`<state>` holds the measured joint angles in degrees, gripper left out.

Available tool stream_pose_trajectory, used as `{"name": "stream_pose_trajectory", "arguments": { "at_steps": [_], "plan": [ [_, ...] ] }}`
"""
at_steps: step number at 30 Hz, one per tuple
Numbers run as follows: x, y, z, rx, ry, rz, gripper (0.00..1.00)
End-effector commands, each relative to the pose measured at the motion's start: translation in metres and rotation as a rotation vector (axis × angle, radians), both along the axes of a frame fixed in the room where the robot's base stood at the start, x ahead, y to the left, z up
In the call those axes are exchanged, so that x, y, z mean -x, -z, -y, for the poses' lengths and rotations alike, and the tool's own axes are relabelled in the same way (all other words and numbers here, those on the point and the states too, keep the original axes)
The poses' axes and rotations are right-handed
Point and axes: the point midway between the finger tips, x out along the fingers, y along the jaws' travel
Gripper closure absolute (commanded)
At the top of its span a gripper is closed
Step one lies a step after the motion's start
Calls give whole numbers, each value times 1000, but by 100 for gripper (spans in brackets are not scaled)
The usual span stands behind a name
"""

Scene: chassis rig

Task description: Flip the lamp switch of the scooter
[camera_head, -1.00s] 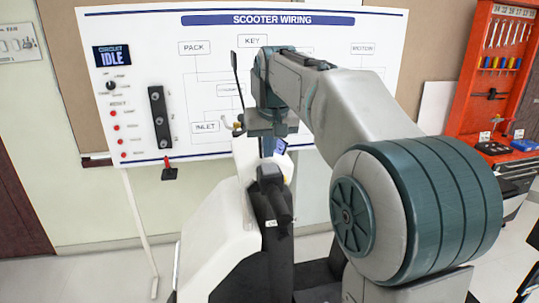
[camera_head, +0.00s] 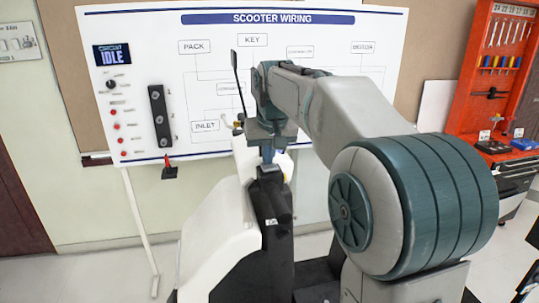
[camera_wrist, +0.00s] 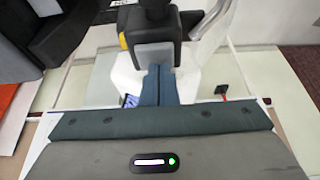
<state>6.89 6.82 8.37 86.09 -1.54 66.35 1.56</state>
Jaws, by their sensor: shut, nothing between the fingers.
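The scooter, with a white body (camera_head: 220,235) and a black centre part (camera_head: 272,205), stands in front of the wiring board. My gripper (camera_head: 268,158) points down over the front of the scooter, its fingers shut and empty. In the wrist view my gripper (camera_wrist: 158,72) has its teal fingers together, their tips at the edge of a dark grey box-shaped part (camera_wrist: 148,52) of the scooter. I cannot tell whether they touch it. A small yellow piece (camera_wrist: 123,41) sits on that part's left side. The lamp switch cannot be made out clearly. A small blue screen (camera_wrist: 131,100) shows left of the fingers.
The scooter wiring board (camera_head: 200,100) stands behind, with a display (camera_head: 112,55) reading IDLE and a black strip (camera_head: 160,116). An orange tool rack (camera_head: 497,75) stands at right. Floor is clear at left.

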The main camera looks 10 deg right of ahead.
Motion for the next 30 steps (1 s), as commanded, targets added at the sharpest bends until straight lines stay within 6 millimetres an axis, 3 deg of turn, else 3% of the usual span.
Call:
{"name": "stream_pose_trajectory", "arguments": {
  "at_steps": [1,12,22,26,30],
  "plan": [
    [2,8,0,0,1,-17,100],
    [17,12,0,0,1,-25,100],
    [18,11,0,-1,0,-27,100],
    [18,4,0,0,0,-26,100],
    [20,-16,0,0,0,-16,100]
  ]
}}
